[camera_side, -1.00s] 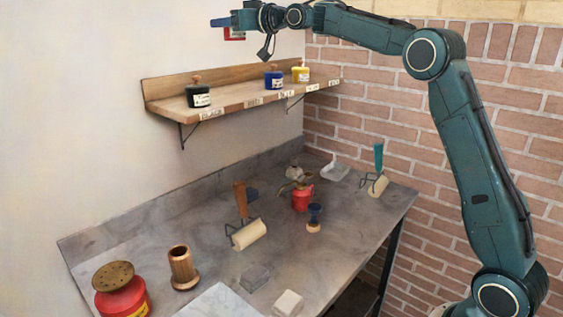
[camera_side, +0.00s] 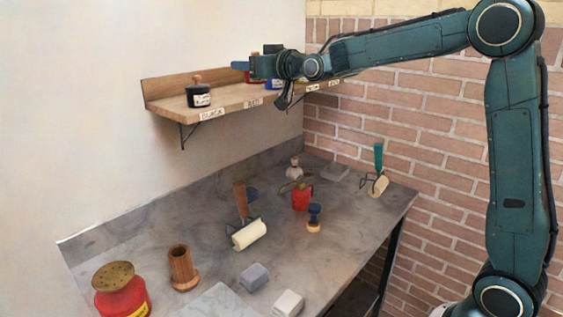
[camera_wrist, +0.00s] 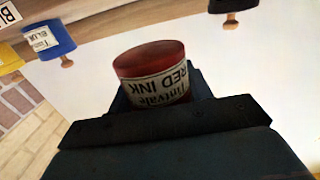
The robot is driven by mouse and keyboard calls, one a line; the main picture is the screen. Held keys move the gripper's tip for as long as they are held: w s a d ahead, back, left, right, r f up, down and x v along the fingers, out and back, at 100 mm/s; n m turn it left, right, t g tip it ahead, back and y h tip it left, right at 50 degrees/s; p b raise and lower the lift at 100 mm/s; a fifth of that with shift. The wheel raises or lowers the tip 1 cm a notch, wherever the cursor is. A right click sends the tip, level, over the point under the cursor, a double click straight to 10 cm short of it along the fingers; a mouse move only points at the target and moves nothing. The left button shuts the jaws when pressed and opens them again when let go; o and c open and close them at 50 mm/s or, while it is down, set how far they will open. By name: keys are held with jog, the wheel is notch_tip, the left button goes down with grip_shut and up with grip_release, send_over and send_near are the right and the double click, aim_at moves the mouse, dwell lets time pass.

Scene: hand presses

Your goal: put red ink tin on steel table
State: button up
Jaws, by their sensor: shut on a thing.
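The red ink tin (camera_wrist: 158,75) shows in the wrist view between the jaws of my gripper (camera_wrist: 150,112), its "RED INK" label upside down in the picture. In the side view, my gripper (camera_side: 252,70) is shut on the tin (camera_side: 251,78), which is partly hidden by the jaws, at the level of the wooden shelf. I cannot tell whether the tin touches the shelf. The steel table (camera_side: 150,228) is well below, with its top grey and bare in places.
The shelf (camera_side: 228,104) holds a black ink tin (camera_side: 198,97) left of my gripper and a blue tin (camera_side: 272,84), partly hidden. On the table stand a wooden-handled roller (camera_side: 248,234), a red can (camera_side: 301,199), a wooden cup (camera_side: 182,268) and a large red pot (camera_side: 122,295). The table's left back is clear.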

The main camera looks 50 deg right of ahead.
jog(key=s+f, duration=0.2)
jog(key=f, duration=1)
jog(key=s+d+f, duration=0.1)
jog(key=s+f, duration=0.2)
jog(key=f, duration=1)
jog(key=shift+s+f, duration=0.2)
jog(key=shift+s, duration=0.05)
